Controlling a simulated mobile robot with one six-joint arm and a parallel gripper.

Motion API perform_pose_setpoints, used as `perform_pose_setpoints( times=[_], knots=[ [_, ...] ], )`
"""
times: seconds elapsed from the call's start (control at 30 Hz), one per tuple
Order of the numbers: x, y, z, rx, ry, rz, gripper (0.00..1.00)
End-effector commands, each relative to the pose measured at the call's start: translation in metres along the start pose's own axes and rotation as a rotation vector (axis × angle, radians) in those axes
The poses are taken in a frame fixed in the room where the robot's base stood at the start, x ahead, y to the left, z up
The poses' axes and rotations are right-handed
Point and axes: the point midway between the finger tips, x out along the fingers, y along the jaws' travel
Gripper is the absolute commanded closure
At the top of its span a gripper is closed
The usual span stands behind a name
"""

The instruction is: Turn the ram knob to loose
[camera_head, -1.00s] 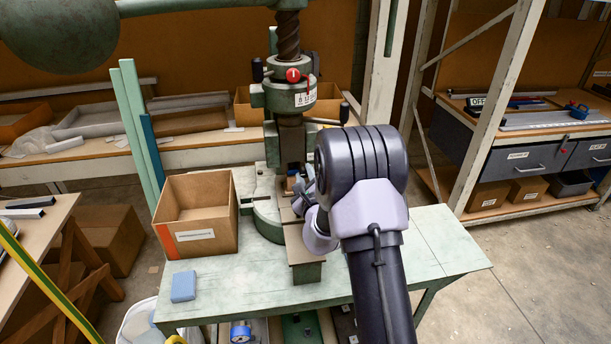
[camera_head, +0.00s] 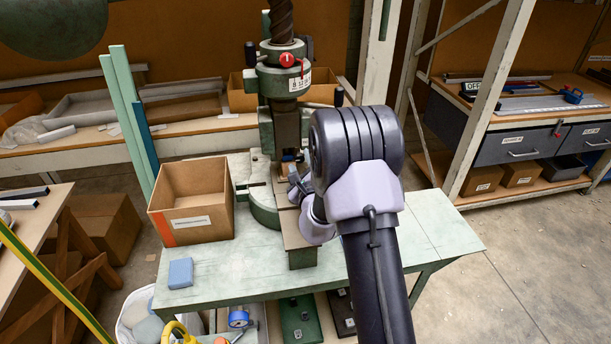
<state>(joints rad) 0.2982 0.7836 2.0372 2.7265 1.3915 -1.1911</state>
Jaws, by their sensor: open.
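The green fly press (camera_head: 262,125) stands at the back of the green bench. Its screw (camera_head: 281,20) runs down into a collar with a red round knob (camera_head: 287,59) and a white marked plate below it. Black-ended handles stick out on both sides of the collar. My gripper (camera_head: 294,177) is low in front of the press, by the ram's lower end, well below the red knob. It is open. Its fingers are small and partly hidden by my arm, and I cannot tell whether it touches anything.
An open cardboard box (camera_head: 192,206) stands left of the press on the bench (camera_head: 235,268). A blue block (camera_head: 180,273) lies near the bench's front left. The bench's right side is clear. Green uprights (camera_head: 124,118) stand behind the box.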

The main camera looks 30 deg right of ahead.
Motion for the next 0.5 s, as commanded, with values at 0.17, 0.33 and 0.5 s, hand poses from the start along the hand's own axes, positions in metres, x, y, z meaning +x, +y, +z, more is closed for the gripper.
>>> perform_pose_setpoints(
  times=[0.17,0.33,0.5],
  knots=[
    [-0.05,-0.002,0.002,0.001,0.003,0.003,0.52],
    [-0.107,-0.001,0.001,0.001,0.003,0.002,0.52],
    [-0.146,-0.004,0.004,-0.002,0.002,0.005,0.52]
  ],
)
